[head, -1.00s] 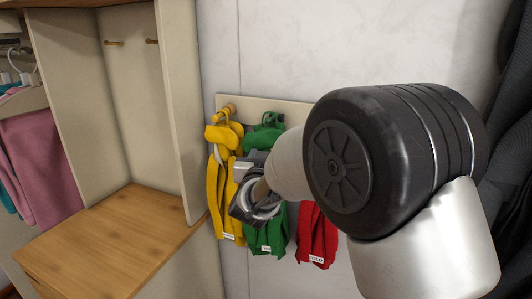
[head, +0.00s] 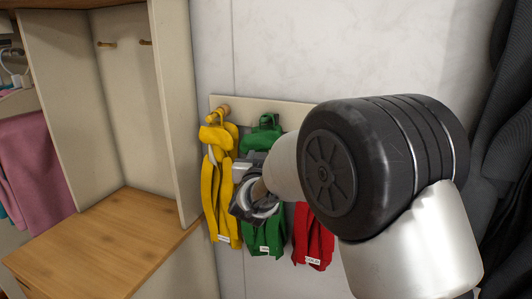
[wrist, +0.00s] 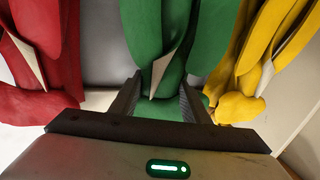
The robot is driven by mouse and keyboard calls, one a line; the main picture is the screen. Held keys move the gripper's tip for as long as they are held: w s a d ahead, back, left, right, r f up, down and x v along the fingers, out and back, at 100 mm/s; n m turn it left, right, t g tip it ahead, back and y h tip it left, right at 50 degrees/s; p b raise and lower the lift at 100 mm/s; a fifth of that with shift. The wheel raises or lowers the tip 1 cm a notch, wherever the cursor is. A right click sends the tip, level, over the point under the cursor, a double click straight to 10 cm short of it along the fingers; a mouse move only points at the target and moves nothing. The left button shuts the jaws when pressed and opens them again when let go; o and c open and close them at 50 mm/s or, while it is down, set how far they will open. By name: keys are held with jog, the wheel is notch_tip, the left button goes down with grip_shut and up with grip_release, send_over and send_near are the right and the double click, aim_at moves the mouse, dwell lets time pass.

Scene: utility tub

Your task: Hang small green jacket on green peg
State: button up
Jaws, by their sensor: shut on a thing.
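The small green jacket (head: 264,235) hangs down in front of the wall between the yellow and red jackets. Its top (head: 263,133) lies against the pale peg board (head: 245,107). My gripper (head: 250,193) is at the jacket's upper part. In the wrist view, the two fingers (wrist: 165,98) are shut on the green jacket (wrist: 160,50), which runs between them. The green peg is not visible; the jacket and my arm cover that part of the board, so I cannot tell whether the jacket is on it.
The yellow jacket (head: 216,190) hangs from a peg (head: 222,110) close on the left. The red jacket (head: 314,238) hangs close on the right, partly behind my arm. A wooden bench (head: 95,235) and cubby panel (head: 175,110) stand to the left.

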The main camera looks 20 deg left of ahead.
jog(key=shift+r, duration=0.1)
jog(key=o, duration=1.4)
jog(key=shift+s, duration=0.15)
